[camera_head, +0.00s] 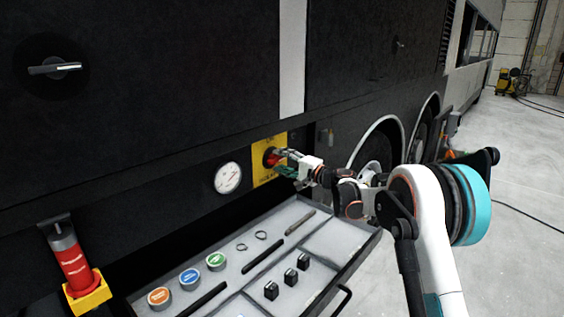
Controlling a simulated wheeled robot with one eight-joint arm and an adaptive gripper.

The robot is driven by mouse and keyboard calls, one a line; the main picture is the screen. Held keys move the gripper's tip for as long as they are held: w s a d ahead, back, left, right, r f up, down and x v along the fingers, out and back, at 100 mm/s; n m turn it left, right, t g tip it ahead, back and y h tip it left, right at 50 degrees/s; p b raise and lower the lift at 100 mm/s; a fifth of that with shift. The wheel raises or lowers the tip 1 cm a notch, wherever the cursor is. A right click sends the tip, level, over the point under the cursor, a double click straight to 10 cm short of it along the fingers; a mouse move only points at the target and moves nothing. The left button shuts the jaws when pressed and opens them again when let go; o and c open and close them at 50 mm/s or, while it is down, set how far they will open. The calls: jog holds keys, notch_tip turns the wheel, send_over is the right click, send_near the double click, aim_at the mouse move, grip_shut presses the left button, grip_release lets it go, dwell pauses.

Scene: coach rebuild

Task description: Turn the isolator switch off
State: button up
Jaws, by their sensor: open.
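The isolator switch (269,158) is a red knob on a yellow plate (261,178) on the black side of the coach. My gripper (279,156) is at the red knob, coming from the right. Its fingers partly cover the knob, and I cannot tell whether they touch it. The gripper is open. The knob's exact turn angle is hard to make out behind the fingers.
A round white gauge (228,178) is left of the yellow plate. A grey tray (345,236) with tins, rings, rods and black blocks sits below. A red cylinder (72,262) stands at lower left. A black handle (54,68) is upper left. Floor at right is mostly clear.

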jog(key=v, duration=1.1)
jog(key=shift+d, duration=0.15)
jog(key=shift+s, duration=0.15)
jog(key=s+d+r+n+g+h, duration=0.2)
jog(key=s+r+h, duration=0.1)
jog(key=s, duration=0.9)
jog(key=s+d+r+n+g+h, duration=0.1)
jog(key=s+r+n+h, duration=0.15)
jog(key=s, duration=0.85)
jog(key=s+d+f+n+h, duration=0.1)
jog(key=s+d+f+h, duration=0.2)
jog(key=s, duration=0.6)
jog(key=s+d+f+n+h, duration=0.1)
jog(key=s+d+f+h, duration=0.1)
jog(key=s+d, duration=0.4)
jog(key=s+d+f+n+h, duration=0.1)
jog(key=s+d+f+h, duration=0.2)
jog(key=s, duration=0.9)
jog(key=shift+s+d+f+g+h, duration=0.2)
jog(key=shift+d+f+g+h, duration=0.2)
jog(key=shift+d, duration=0.45)
